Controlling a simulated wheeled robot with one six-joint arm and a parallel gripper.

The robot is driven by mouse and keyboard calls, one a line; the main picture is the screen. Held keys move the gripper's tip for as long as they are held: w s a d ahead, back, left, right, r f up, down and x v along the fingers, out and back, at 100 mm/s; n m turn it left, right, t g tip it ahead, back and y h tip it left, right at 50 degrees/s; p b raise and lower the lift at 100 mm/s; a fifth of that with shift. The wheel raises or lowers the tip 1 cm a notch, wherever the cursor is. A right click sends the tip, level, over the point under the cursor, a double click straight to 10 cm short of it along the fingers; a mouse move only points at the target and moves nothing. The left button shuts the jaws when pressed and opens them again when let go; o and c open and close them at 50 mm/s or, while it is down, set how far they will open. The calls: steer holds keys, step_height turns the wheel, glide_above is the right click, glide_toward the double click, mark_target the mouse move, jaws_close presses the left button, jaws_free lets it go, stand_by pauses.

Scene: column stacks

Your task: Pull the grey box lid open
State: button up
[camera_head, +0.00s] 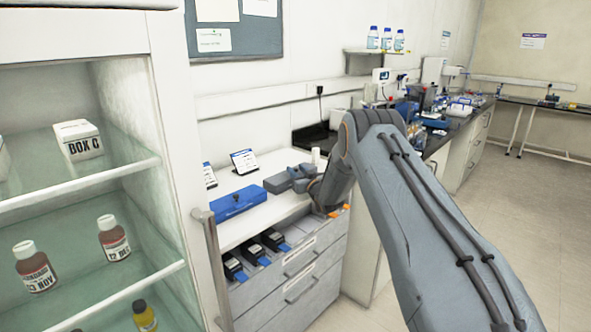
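A small grey box (277,183) sits on the white worktop, just right of a blue box. Its lid looks shut, though its right end is partly hidden by my gripper. My gripper (303,180) is at the right end of the grey box, with my wrist behind it to the right. The fingers are small and blend with the box, so I cannot tell whether they touch it or how far apart they are.
The blue box (238,202) lies close on the left. An open drawer (285,238) with several black items juts out below the worktop. A glass-shelved cabinet (90,185) with bottles stands at the left. The floor (520,215) at right is clear.

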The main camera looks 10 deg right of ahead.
steer(key=shift+w+a, duration=0.2)
steer(key=shift+w, duration=0.5)
jaws_close()
steer(key=shift+a+r, duration=0.1)
steer(key=shift+a, duration=0.05)
